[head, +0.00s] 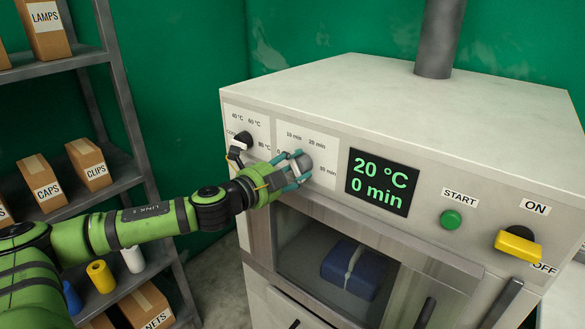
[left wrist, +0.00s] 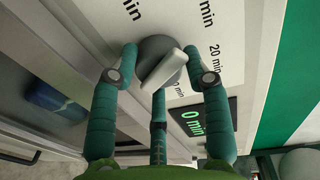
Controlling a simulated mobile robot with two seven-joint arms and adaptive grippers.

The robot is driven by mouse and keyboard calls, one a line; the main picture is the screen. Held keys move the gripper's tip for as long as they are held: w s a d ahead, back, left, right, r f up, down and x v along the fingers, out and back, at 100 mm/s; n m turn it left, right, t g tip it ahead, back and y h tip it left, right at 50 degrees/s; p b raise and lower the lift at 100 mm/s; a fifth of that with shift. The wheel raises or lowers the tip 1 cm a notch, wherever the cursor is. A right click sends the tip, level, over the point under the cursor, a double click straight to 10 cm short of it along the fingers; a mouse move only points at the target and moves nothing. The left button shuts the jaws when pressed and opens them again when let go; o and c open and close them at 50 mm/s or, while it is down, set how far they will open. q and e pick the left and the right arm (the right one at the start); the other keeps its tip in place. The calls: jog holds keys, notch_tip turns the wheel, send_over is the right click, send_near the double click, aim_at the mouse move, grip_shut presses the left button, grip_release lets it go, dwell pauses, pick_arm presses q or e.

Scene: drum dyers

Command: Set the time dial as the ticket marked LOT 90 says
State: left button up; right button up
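The time dial (head: 301,163) is a grey round knob on the dyer's front. In the left wrist view the dial (left wrist: 162,66) shows a pale pointer bar lying diagonally. My left gripper (head: 294,169) is at the dial, its green-blue fingers around the knob. In the left wrist view its fingertips (left wrist: 160,58) lie close on both sides of the knob; I cannot tell whether they press on it. The display (head: 379,183) reads 20 °C and 0 min. No ticket marked LOT 90 shows. My right gripper is not in view.
Left of the time dial is the temperature dial (head: 242,140), close by my left wrist. Right of the display are a green START button (head: 450,219) and a yellow ON/OFF lever (head: 518,248). A blue bundle (head: 350,268) shows behind the dyer's window. A shelf (head: 120,90) with boxes stands left.

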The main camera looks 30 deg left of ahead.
pick_arm(q)
jog(key=shift+o, duration=0.4)
jog(key=shift+r, duration=0.15)
notch_tip(320, 180, up, 10)
jog(key=shift+f, duration=0.15)
dwell(0.7)
